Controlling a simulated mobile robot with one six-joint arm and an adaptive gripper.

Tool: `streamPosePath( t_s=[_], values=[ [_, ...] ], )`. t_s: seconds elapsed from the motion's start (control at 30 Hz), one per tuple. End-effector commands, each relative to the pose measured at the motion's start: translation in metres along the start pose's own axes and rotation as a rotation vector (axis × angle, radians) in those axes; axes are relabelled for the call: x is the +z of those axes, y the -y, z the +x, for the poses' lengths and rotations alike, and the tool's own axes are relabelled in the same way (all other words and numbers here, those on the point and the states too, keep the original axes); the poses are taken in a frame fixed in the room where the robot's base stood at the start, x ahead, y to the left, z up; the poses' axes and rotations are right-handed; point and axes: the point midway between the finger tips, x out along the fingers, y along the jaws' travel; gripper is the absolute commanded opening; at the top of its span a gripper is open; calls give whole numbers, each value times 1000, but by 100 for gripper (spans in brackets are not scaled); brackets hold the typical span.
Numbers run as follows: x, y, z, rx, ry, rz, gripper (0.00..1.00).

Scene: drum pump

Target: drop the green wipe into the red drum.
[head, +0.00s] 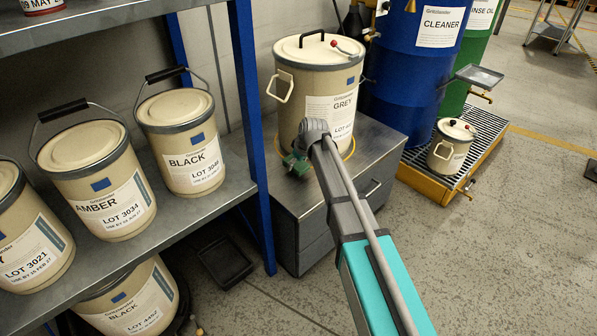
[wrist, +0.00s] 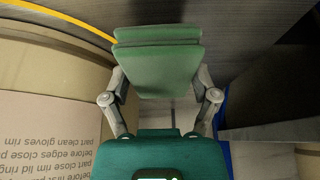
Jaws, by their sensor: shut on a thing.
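In the wrist view a green folded piece (wrist: 158,70), which looks like the green wipe, spans between the grey finger links of my gripper (wrist: 158,85). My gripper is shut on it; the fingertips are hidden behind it. In the head view my gripper (head: 296,163) is low beside the cream drum labelled GREY (head: 322,92), over the grey cabinet top. It is small there and partly hidden by my wrist, so I cannot tell the wipe from the gripper. I do not see a red drum in either view.
A blue CLEANER drum (head: 415,75) and a small cream pail (head: 451,146) stand at right near a yellow-edged grate (head: 425,185). A shelf (head: 120,255) at left holds AMBER (head: 98,183) and BLACK (head: 181,142) pails.

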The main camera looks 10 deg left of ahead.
Motion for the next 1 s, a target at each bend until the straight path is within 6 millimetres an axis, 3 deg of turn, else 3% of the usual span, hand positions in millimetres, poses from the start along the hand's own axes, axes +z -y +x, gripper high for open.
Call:
streamPosePath(
  t_s=[0.23,0.83,0.87,1.0],
  values=[
    [9,0,20,0,0,1,32],
    [12,-1,25,1,0,1,32],
    [12,-1,24,1,0,1,79],
    [11,-1,24,1,0,1,100]
  ],
)
